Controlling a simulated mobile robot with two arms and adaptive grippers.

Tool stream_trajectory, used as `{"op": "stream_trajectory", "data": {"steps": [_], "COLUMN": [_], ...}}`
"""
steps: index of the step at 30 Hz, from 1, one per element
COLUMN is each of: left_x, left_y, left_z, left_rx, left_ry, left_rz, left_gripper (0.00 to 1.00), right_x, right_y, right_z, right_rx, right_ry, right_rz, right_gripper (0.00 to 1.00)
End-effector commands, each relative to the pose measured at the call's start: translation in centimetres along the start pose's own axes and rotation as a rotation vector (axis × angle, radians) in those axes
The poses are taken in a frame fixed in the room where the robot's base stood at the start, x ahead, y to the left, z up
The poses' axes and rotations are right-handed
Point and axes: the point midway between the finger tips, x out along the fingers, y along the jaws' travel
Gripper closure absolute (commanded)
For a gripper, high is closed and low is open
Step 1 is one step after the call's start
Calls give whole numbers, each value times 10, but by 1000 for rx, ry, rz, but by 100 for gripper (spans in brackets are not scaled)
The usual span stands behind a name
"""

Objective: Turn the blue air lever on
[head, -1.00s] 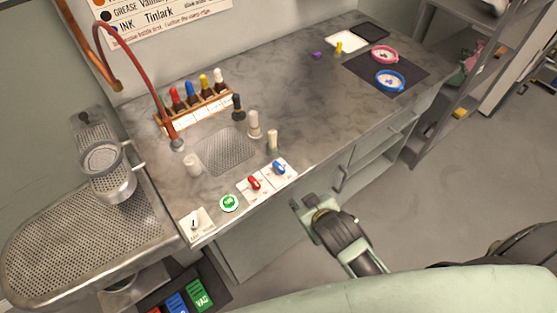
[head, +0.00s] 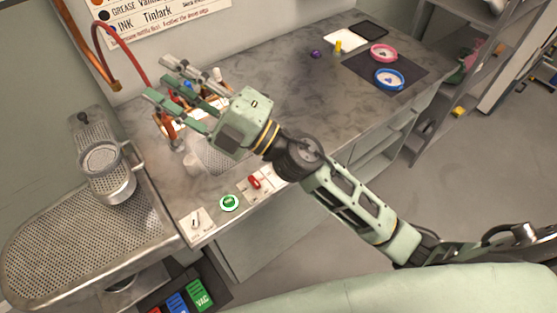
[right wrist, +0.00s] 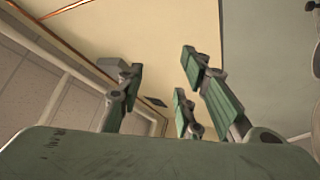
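The blue air lever is hidden in the head view behind my right arm, which crosses the front edge of the counter. The white panel with the red lever (head: 254,182) still shows just left of the arm. My right gripper (head: 160,80) is raised over the back left of the counter, its fingers pointing left, above the bottle rack and past the levers. In the right wrist view its fingers (right wrist: 158,75) are spread with nothing between them, facing the wall and ceiling. My left gripper is not in view.
A red hose (head: 125,55) hangs behind the gripper. A perforated metal tray (head: 85,235) stands left. Pink (head: 383,53) and blue (head: 389,79) dishes lie far right.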

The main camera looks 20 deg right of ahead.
Motion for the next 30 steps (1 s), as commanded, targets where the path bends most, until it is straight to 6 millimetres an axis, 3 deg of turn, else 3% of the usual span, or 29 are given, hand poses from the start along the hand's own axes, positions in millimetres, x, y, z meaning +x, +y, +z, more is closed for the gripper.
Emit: {"op": "stream_trajectory", "data": {"steps": [3,7,11,14,17,21,26,30], "left_x": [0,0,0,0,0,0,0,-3], "left_y": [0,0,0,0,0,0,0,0], "left_z": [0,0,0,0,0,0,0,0], "left_rx": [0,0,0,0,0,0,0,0], "left_ry": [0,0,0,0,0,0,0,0], "left_rz": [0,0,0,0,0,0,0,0], "left_gripper": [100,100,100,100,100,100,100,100], "right_x": [10,-11,-56,-101,-146,-195,-223,-232], "right_y": [-41,-102,-156,-180,-179,-150,-119,-117], "right_z": [-47,-67,-45,-1,55,120,155,162], "right_rx": [-178,-360,-525,-635,-715,-770,-780,-775], "right_ry": [287,554,753,844,872,829,765,751], "right_rz": [-179,-446,-782,-1083,-1392,-1751,-1971,-2018], "right_gripper": [67,67,67,67,67,67,67,67]}}
